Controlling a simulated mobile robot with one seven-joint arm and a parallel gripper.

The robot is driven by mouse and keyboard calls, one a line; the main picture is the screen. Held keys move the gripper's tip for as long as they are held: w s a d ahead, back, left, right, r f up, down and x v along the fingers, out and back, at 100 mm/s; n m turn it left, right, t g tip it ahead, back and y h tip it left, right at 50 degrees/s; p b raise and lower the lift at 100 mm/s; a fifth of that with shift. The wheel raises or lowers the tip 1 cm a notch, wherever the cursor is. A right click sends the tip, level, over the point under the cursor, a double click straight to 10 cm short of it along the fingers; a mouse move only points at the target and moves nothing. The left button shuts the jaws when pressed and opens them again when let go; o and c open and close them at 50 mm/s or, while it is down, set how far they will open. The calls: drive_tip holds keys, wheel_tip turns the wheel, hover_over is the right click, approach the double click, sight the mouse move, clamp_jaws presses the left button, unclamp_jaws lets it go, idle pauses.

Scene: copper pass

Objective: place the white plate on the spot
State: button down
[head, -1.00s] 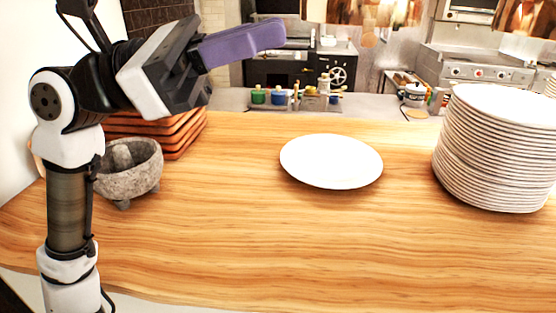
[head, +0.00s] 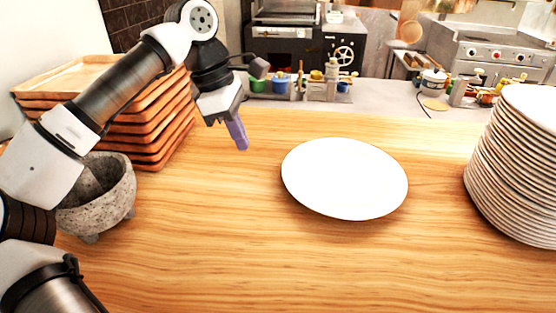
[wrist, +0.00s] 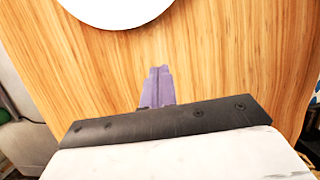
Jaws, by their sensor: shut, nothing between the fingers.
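A single white plate (head: 344,178) lies on the wooden counter (head: 250,260), right of my gripper in the head view. In the wrist view, part of the white plate (wrist: 115,8) shows at the top edge, ahead of the fingers and apart from them. My gripper (head: 241,146) points down above the counter, left of the plate. Its purple fingers are together and empty; they also show in the wrist view (wrist: 159,72). I cannot make out any marked spot on the counter.
A tall stack of white plates (head: 515,175) stands at the right edge. Stacked wooden trays (head: 165,135) and a stone mortar (head: 105,205) stand at the left, near my arm. The front middle of the counter is clear. Kitchen equipment lies behind.

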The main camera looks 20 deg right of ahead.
sight(297, 183)
drive_tip(key=p+x, duration=0.2)
drive_tip(key=x, duration=0.7)
drive_tip(key=shift+s+p, duration=0.15)
drive_tip(key=shift+p, duration=0.15)
drive_tip(key=d+p, duration=0.1)
drive_tip(key=s+d, duration=0.1)
drive_tip(key=d, duration=0.1)
drive_tip(key=shift+f+p, duration=0.25)
drive_tip(key=shift+p, duration=0.1)
drive_tip(key=shift+s+d+f, duration=0.1)
drive_tip(key=shift+d+f, duration=0.05)
drive_tip(key=shift+d, duration=0.3)
drive_tip(key=shift+s+d+f, duration=0.1)
drive_tip(key=shift+d, duration=0.15)
drive_tip(key=d+b, duration=0.1)
drive_tip(key=s+d+b, duration=0.1)
drive_tip(key=d, duration=0.1)
drive_tip(key=shift+d, duration=0.15)
drive_tip(key=shift+s, duration=0.1)
